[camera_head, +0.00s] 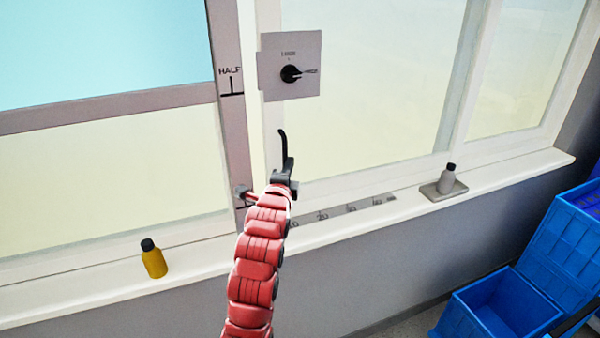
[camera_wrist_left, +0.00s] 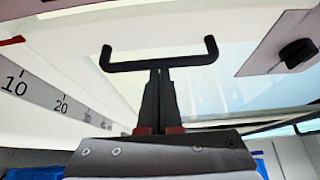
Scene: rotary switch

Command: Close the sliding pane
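The sliding pane's pale upright edge (camera_head: 271,140) stands just right of the grey window post (camera_head: 229,120); its glass (camera_head: 375,110) lies further right. A black bracket-shaped handle (camera_head: 283,145) shows just above my left gripper (camera_head: 288,168). In the left wrist view the handle's bar (camera_wrist_left: 190,61) runs across the tips of my left gripper (camera_wrist_left: 160,75), its two ends bent. The fingers are together and meet the middle of the bar in the picture; whether they touch it cannot be told. My right gripper is not in view.
A rotary switch (camera_head: 291,73) is on a grey plate (camera_head: 307,54) above the handle. A numbered scale (camera_head: 345,209) runs along the sill (camera_head: 420,210). Blue crates (camera_head: 500,312) are at lower right.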

